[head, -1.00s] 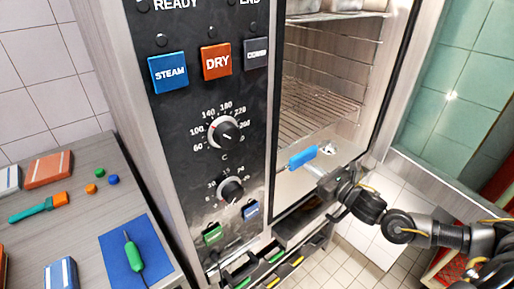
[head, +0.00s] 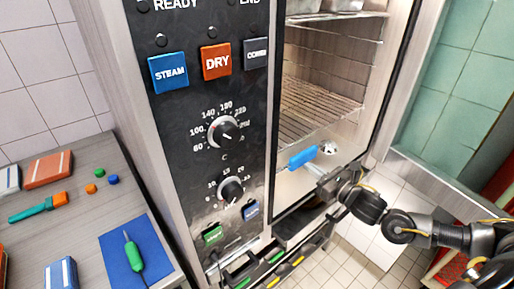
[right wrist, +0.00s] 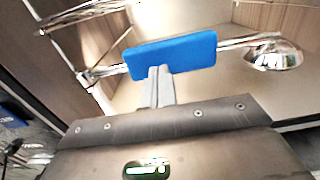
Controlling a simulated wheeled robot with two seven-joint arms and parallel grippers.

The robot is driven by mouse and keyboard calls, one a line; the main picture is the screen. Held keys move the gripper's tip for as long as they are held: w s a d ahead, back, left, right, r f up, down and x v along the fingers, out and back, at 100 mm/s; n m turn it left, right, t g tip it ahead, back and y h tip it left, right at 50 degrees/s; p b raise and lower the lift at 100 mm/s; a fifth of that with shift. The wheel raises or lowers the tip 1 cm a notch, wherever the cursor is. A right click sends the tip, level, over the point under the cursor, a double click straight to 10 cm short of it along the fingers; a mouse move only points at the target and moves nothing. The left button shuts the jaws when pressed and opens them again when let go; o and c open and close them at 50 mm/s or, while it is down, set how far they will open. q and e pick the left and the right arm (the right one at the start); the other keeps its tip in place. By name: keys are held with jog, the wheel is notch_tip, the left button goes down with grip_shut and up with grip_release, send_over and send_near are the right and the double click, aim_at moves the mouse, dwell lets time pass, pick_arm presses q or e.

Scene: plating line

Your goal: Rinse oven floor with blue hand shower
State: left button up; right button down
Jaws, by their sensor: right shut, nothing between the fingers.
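The blue hand shower shows at the open lower part of the oven in the head view, with its blue grip (head: 302,158) on the left and its chrome head (head: 328,149) on the right. In the right wrist view the blue grip (right wrist: 185,55) lies across the middle, with the chrome head (right wrist: 272,54) at the right. My right gripper (right wrist: 158,72) is shut, its fingertips meeting the near side of the grip with nothing between them. It also shows in the head view (head: 317,170). The oven floor (head: 290,184) is pale metal and partly hidden. My left gripper is out of view.
A wire rack (head: 318,108) is above the shower inside the oven. The oven's control panel (head: 190,120) with knobs and buttons stands left of the opening. A counter (head: 85,210) at the left holds a blue mat (head: 150,270) with a green-handled probe (head: 133,256).

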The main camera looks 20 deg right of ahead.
jog(key=shift+b+x, duration=2.2)
jog(key=shift+x, duration=5)
jog(key=shift+b+v, duration=0.5)
jog(key=shift+v, duration=6.95)
jog(key=p+v, duration=0.3)
jog(key=v, duration=0.6)
jog(key=shift+s, duration=0.15)
jog(key=shift+d, duration=0.1)
